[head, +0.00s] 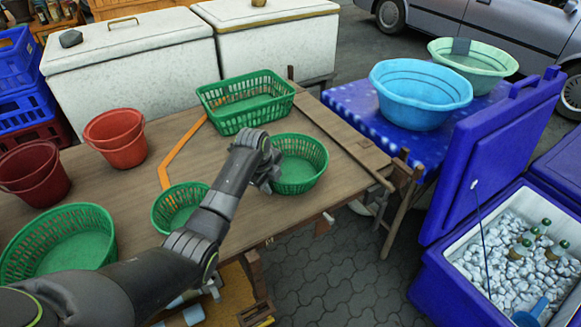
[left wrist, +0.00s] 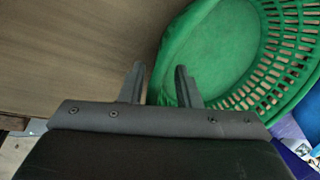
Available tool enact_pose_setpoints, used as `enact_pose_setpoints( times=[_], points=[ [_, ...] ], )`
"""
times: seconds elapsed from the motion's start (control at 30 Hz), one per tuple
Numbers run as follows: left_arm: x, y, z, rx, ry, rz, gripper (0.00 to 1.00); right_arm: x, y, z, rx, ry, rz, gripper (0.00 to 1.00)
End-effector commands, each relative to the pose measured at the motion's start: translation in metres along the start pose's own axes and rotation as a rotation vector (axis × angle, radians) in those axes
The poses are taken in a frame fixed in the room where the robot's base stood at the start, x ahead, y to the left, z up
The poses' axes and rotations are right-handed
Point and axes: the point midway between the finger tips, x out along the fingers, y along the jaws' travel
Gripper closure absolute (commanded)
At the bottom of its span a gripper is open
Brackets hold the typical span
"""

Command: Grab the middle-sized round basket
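The middle-sized round green basket (head: 310,160) stands on the wooden table, near its right edge. My left gripper (head: 270,180) is at the left side of this basket and covers part of its rim. In the left wrist view the basket (left wrist: 215,50) fills the upper right. There the gripper (left wrist: 160,78) has its fingers apart, one over the wood and one over the basket, with the basket's edge between them. Whether they touch it I cannot tell. A smaller round basket (head: 180,200) and a larger one (head: 62,245) stand to the left. My right gripper is not in view.
A rectangular green basket (head: 245,100) stands behind on the wooden table (head: 195,155). Red buckets (head: 118,140) are at the left. A blue table with basins (head: 420,90) and an open blue cooler (head: 440,255) are at the right.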

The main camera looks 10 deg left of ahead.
Motion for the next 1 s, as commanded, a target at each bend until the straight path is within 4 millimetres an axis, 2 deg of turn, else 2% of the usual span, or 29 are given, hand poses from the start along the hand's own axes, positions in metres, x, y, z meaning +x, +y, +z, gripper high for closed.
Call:
enact_pose_setpoints(
  times=[0.27, 0.5, 0.9, 1.0],
  points=[
    [0.0008, 0.0003, -0.0001, 0.0, 0.0, 0.0, 0.7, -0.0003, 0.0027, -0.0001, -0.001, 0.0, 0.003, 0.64],
    [0.0007, 0.0002, -0.0001, 0.0, 0.0, 0.0, 1.0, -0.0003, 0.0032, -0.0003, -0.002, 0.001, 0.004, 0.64],
    [-0.0001, -0.0004, 0.0, 0.0, 0.0, -0.001, 1.0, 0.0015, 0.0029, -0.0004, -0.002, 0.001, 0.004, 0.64],
    [-0.0069, -0.0034, 0.0004, 0.001, -0.002, -0.004, 1.0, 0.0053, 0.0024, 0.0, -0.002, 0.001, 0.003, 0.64]
  ],
)
